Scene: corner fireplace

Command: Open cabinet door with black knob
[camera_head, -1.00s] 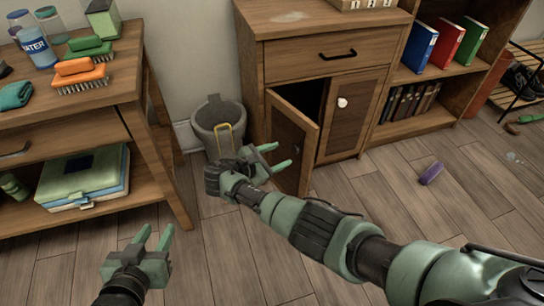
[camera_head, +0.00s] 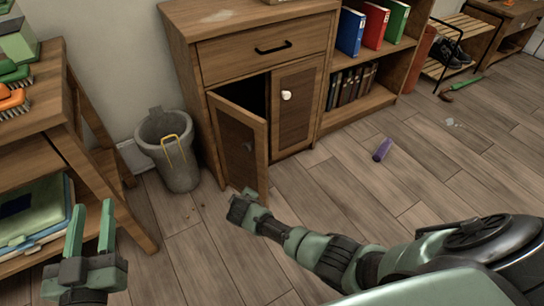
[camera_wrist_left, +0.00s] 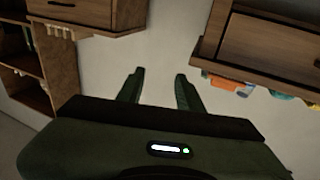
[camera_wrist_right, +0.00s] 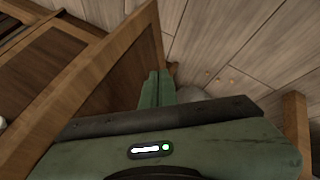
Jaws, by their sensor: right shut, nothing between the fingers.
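The wooden cabinet (camera_head: 265,68) has its left door (camera_head: 227,141) ajar, with a dark gap behind it. A small dark knob (camera_head: 248,147) is faintly visible on this door. The right door (camera_head: 307,100) is closed and has a white knob (camera_head: 287,95). My right gripper (camera_wrist_right: 157,74) is shut and empty, its fingers beside the open door's panel (camera_wrist_right: 115,70) in the right wrist view. In the head view its hand is by the door's lower free corner, and its fingertips are hidden. My left gripper (camera_head: 91,205) is open and empty, away from the cabinet, near the left table.
A grey bin (camera_head: 172,160) stands left of the cabinet. A wooden table (camera_head: 60,115) is at the left. A shelf with books (camera_head: 350,85) adjoins the cabinet on the right. A purple object (camera_head: 382,150) lies on the otherwise mostly clear floor.

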